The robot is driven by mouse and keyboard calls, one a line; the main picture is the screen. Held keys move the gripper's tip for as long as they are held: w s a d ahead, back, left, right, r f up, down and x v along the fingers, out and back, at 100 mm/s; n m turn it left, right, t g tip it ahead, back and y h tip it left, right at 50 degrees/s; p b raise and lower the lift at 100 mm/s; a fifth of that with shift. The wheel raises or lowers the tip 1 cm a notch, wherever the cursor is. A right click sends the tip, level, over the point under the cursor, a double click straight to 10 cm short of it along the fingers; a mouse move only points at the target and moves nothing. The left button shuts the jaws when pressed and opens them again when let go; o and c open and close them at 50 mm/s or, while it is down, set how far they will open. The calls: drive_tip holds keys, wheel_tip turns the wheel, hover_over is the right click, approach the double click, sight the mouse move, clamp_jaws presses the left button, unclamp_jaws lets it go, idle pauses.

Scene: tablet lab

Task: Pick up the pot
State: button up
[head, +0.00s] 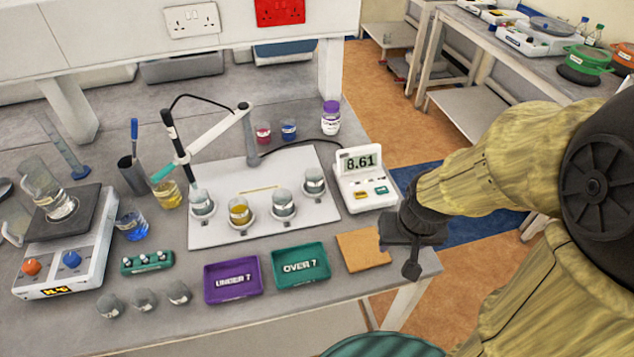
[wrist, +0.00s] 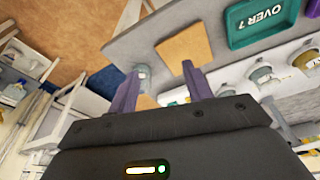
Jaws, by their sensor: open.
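A green pot (head: 587,58) stands on a dark round plate on the far bench at the upper right of the head view. An orange-red pot (head: 624,52) is beside it, cut off by the picture's edge. I cannot tell which pot is meant. My gripper (head: 410,262) is by the right edge of the near bench, beside the tan square board (head: 363,250), far from both pots. In the wrist view my gripper (wrist: 158,82) has its two fingers apart, with nothing held between them. Neither pot can be made out in the wrist view.
The near bench holds a white board (head: 222,232) with several small glass vessels, a meter (head: 363,180) reading 8.61, purple (head: 232,292) and green (head: 301,278) trays, and a hotplate (head: 65,265). Open floor (head: 384,95) lies between the benches.

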drive_tip(key=o, duration=0.4)
drive_tip(key=shift+w, duration=0.25)
drive_tip(key=shift+c, duration=0.2)
drive_tip(key=shift+o, duration=0.3)
drive_tip(key=w+a+f+n+t+p, duration=0.1)
drive_tip(key=w+n+t, duration=0.1)
drive_tip(key=w, duration=0.3)
drive_tip(key=w+a+f+n+t+y+p, duration=0.1)
drive_tip(key=w+a+f+t+p, duration=0.1)
drive_tip(key=w, duration=0.3)
drive_tip(key=shift+w+n, duration=0.35)
drive_tip(key=shift+n, duration=0.05)
drive_tip(key=w+a+n+t+y+p, duration=0.2)
drive_tip(key=w+a+t+y+p, duration=0.1)
drive_tip(key=w+a+t+y, duration=0.1)
drive_tip(key=shift+w+a+r+n+t+y, duration=0.15)
drive_tip(key=shift+a+n+t+y, duration=0.25)
drive_tip(key=shift+a+y, duration=0.95)
drive_tip(key=shift+w+a+h, duration=0.1)
drive_tip(key=shift+a+h, duration=0.25)
drive_tip(key=b+x, duration=0.2)
drive_tip(key=b, duration=0.5)
drive_tip(key=shift+a+f, duration=0.2)
drive_tip(key=shift+f, duration=0.05)
